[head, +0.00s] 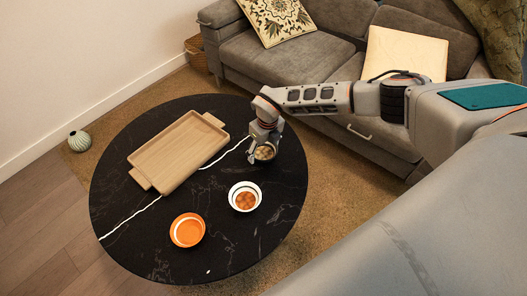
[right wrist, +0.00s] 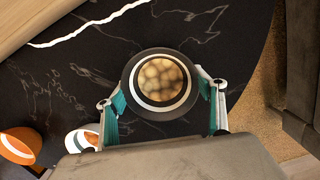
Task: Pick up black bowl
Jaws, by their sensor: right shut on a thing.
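The black bowl (right wrist: 128,84) has a white ring inside and holds several round, pale brown pieces. In the right wrist view it sits between the two fingers of my right gripper (right wrist: 163,100), which is shut on it. In the head view the bowl (head: 265,159) is partly hidden by my right gripper (head: 262,147), near the right side of the round black table. The bowl looks about level. I cannot tell whether it touches the tabletop. My left gripper is not in view.
On the black table (head: 135,240) are a wooden tray (head: 180,150), a white bowl (head: 233,197) with orange contents and an orange bowl (head: 187,230). A grey sofa (head: 260,55) stands behind. A small vase (head: 79,141) is on the floor at left.

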